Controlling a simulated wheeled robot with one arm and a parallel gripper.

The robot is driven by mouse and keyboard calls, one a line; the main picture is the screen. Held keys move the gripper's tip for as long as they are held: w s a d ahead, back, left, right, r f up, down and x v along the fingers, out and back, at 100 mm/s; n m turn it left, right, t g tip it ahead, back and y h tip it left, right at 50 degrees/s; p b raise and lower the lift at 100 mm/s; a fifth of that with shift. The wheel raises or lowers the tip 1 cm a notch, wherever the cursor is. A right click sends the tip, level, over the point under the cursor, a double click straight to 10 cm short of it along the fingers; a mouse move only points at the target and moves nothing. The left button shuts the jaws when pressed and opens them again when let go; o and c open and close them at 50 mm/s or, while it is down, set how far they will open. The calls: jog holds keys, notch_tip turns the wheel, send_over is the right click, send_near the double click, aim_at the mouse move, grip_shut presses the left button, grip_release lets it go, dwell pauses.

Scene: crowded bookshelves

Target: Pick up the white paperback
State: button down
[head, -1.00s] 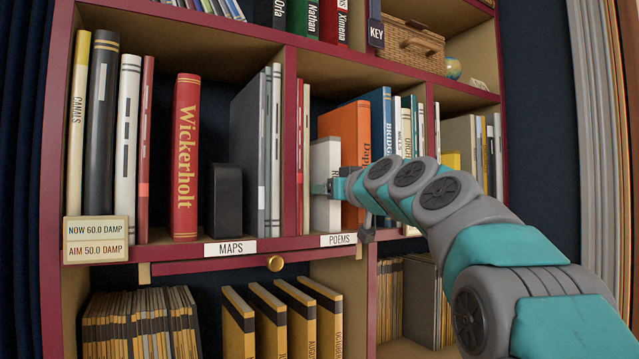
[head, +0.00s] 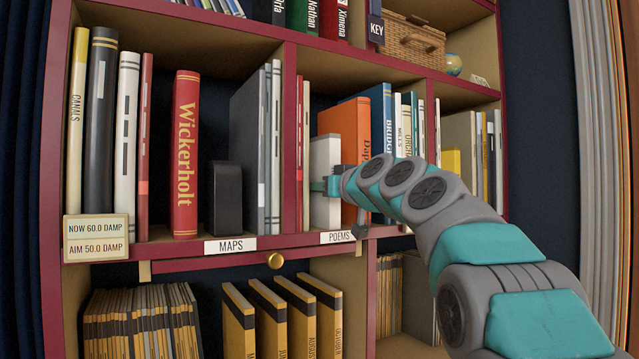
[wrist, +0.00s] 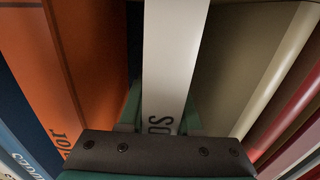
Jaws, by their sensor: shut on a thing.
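The white paperback (head: 325,180) stands upright in the POEMS compartment, just left of the orange book (head: 352,135). My gripper (head: 331,186) is at its spine, partly hiding it in the head view. In the wrist view the white spine (wrist: 172,60) runs down between the two green fingers of my gripper (wrist: 160,115), with dark letters near the bottom. The gripper is shut on the white paperback. The orange book (wrist: 35,60) stands to the left there, with a dark gap between.
A POEMS label (head: 338,237) is on the shelf edge below. A red divider (head: 290,140) parts this compartment from MAPS, where a black bookend (head: 226,198) stands. Blue (head: 381,125) and other books stand right of the orange one, behind my arm.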

aim_at(320, 139)
jog(key=shift+r, duration=0.1)
dwell(0.7)
jog(key=shift+r+p, duration=2.25)
jog(key=shift+r, duration=2.75)
